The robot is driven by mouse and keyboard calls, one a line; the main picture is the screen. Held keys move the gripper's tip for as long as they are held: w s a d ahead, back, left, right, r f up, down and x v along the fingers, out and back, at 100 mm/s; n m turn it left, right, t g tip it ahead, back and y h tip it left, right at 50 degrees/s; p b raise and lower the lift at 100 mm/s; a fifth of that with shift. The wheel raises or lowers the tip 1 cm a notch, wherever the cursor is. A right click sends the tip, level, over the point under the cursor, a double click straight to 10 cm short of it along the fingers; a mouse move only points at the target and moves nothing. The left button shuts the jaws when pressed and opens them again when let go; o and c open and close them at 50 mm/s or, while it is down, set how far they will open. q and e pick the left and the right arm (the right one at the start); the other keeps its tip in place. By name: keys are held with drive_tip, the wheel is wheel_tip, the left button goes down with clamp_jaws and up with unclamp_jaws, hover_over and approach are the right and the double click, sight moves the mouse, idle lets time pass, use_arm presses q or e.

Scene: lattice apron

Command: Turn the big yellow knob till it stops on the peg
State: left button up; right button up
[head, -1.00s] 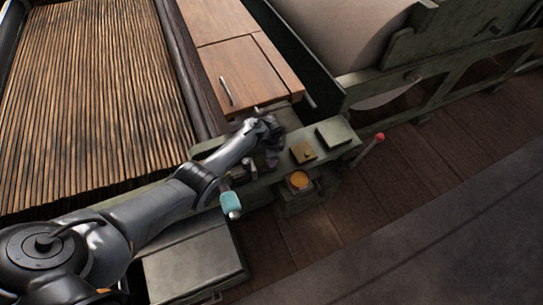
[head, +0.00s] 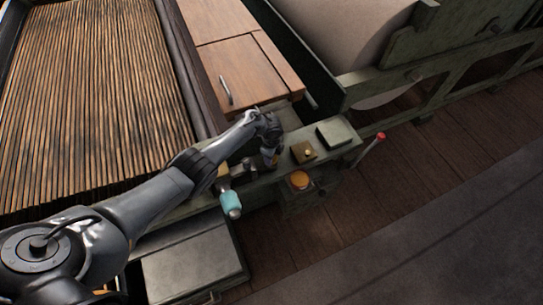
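A round yellow-orange knob (head: 300,180) faces up on a small box at the front of the green machine rail. A smaller yellow knob (head: 308,153) sits on a brown block just behind it. I cannot be sure which one is the big knob, though the front one looks larger. I see no peg clearly. My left gripper (head: 271,163) points down over the rail, left of both knobs and apart from them. Its fingers are small and dark, so their opening is unclear. My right gripper is not in view.
A red-tipped lever (head: 372,145) stands to the right. A green box (head: 337,133) sits on the rail behind the knobs. A grey case (head: 192,268) lies below my arm.

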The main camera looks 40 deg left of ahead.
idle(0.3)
use_arm(q)
drive_tip(key=o, duration=1)
drive_tip(key=shift+o, duration=0.2)
wheel_tip(320, 180, up, 9)
drive_tip(key=p, duration=0.4)
drive_tip(key=shift+p, duration=0.3)
drive_tip(key=shift+r, duration=0.85)
